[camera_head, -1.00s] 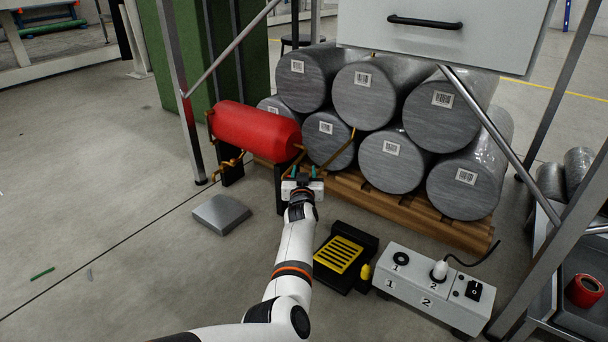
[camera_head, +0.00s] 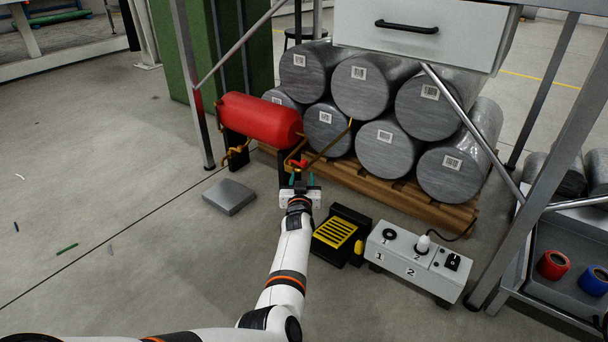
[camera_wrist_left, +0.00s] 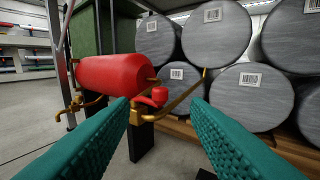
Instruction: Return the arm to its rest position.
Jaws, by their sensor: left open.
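My left arm reaches in from the bottom of the head view. Its left gripper (camera_head: 301,180) is open, with two teal fingers spread apart and nothing held between them. In the left wrist view the open fingers (camera_wrist_left: 161,104) frame a small red valve handle (camera_wrist_left: 154,97) on a brass fitting. The handle also shows just beyond the fingertips in the head view (camera_head: 298,163). It looks clear of the fingers. The fitting is at the right end of a red tank (camera_head: 258,120) lying on dark supports. My right gripper is not in view.
Wrapped grey cylinders (camera_head: 387,150) are stacked on a wooden pallet (camera_head: 400,199) behind the gripper. A black and yellow pedal (camera_head: 335,234) and a white switch box (camera_head: 414,262) stand right of my arm. A grey floor pad (camera_head: 229,196) lies left. Floor farther left is mostly clear.

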